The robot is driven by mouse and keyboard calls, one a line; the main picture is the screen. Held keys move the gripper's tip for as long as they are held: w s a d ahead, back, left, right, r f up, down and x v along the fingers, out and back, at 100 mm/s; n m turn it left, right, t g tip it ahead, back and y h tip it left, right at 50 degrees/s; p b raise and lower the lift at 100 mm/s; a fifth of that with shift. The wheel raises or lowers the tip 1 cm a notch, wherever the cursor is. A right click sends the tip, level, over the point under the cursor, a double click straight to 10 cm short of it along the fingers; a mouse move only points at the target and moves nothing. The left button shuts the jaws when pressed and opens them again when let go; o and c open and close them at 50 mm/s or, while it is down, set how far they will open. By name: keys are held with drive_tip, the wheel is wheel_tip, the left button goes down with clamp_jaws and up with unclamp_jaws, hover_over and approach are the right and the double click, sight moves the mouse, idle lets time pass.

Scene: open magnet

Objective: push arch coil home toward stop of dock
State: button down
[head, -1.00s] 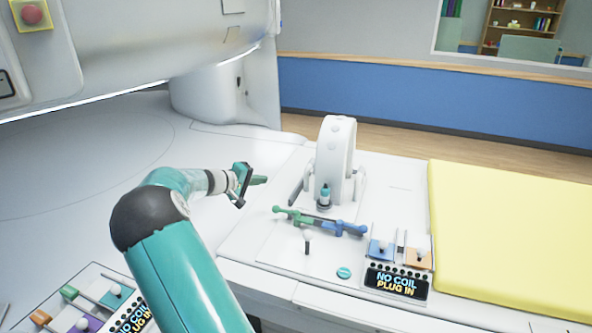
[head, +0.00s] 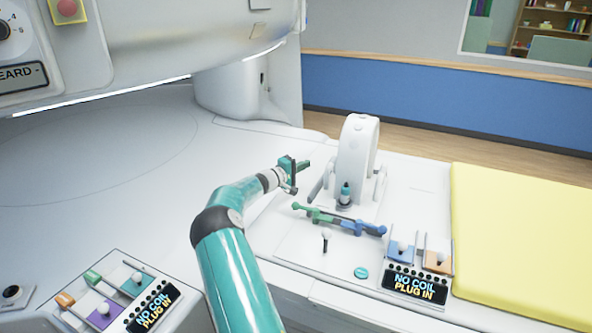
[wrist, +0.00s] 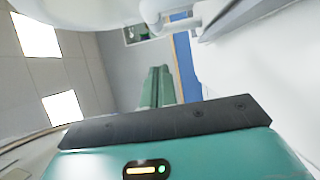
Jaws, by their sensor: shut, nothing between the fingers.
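The arch coil (head: 357,155) is a white upright arch standing on the table plate, right of centre in the head view. A low dock rail (head: 322,180) shows along its left side. Which part of the dock is the stop, I cannot tell. My gripper (head: 303,165) is shut and empty. It is in the air just left of the arch coil in the picture, and I cannot tell whether it touches the coil. In the wrist view the teal fingers (wrist: 158,88) are together, and a large white surface fills the right side.
A green and blue handled bar (head: 340,220) lies in front of the arch. Beside it are a small knob (head: 325,240), a teal button (head: 361,273) and a panel reading "NO COIL PLUG IN" (head: 415,284). A yellow mattress (head: 530,230) lies right. Another panel (head: 153,307) stands lower left.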

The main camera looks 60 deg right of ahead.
drive_tip(key=shift+s+d, duration=0.35)
drive_tip(key=shift+s, duration=0.45)
drive_tip(key=shift+s+d, duration=0.35)
drive_tip(key=shift+s, duration=0.4)
drive_tip(key=shift+s+d, duration=0.35)
drive_tip(key=shift+s, duration=0.45)
drive_tip(key=shift+s, duration=0.1)
drive_tip(key=shift+s, duration=0.9)
